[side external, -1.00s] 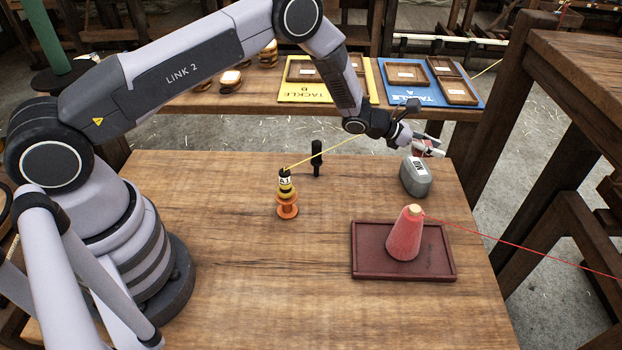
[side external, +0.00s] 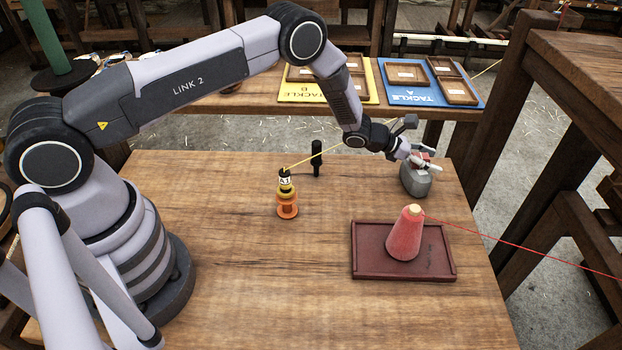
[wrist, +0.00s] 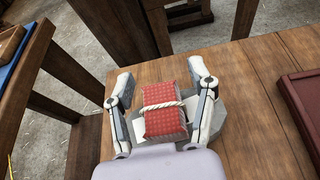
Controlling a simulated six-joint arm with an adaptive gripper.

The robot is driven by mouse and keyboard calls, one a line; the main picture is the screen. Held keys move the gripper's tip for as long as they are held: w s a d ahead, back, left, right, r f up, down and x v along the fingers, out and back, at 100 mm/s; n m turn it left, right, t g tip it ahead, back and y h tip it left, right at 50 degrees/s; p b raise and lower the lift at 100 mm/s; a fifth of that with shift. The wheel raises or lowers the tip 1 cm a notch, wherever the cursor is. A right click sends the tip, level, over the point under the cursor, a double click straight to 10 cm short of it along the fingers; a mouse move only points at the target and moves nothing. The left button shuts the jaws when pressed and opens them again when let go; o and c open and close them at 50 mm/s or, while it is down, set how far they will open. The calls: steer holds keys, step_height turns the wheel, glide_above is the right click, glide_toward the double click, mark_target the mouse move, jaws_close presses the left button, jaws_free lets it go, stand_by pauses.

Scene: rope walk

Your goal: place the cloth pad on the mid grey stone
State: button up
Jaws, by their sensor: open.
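The cloth pad (wrist: 165,124), red and patterned with a pale rope tied around it, lies over the top of the mid grey stone (side external: 415,183) and appears to rest on it. The pad also shows in the side external view (side external: 421,157). The stone stands near the table's far right edge; in the wrist view it shows partly around the pad. My gripper (wrist: 161,75) is open, its fingers on either side of the pad with visible gaps. The exact contact between pad and stone is hidden.
A dark red tray (side external: 366,262) with a red cone (side external: 404,238) stands in front of the stone, a red line leading off right. An orange and yellow spool (side external: 287,205) and a black peg (side external: 317,160) stand left. The table's middle is clear.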

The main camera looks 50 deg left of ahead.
steer(key=shift+r, duration=0.1)
steer(key=shift+s+a+r, duration=0.1)
steer(key=shift+a, duration=0.1)
steer(key=v, duration=1.1)
steer(key=s+d+r+m+g+h, duration=0.1)
steer(key=s+r+m+g, duration=0.1)
steer(key=s+r+m, duration=0.45)
steer(key=s+d+r+m+g, duration=0.1)
steer(key=s+r+m+g, duration=0.15)
steer(key=r, duration=0.65)
steer(key=s+d+r+m+g+h, duration=0.1)
steer(key=s+r+m+g, duration=0.1)
steer(key=s+r+m, duration=0.45)
steer(key=s+a+r+m+y, duration=0.2)
steer(key=s+r, duration=0.1)
steer(key=s, duration=0.3)
steer(key=s+a+r+m+y, duration=0.2)
steer(key=s+r+m, duration=0.1)
steer(key=s+r, duration=0.15)
steer(key=s+a+r+m+t+y, duration=0.1)
steer(key=s+a+m+t+y, duration=0.1)
steer(key=s+a+m+y, duration=0.4)
steer(key=s+a+y, duration=0.1)
steer(key=s+a, duration=0.4)
steer(key=s, duration=0.3)
steer(key=shift+a+y, duration=0.3)
steer(key=shift+a, duration=0.1)
steer(key=shift+s+r+m+t, duration=0.1)
steer(key=shift+m+t, duration=0.15)
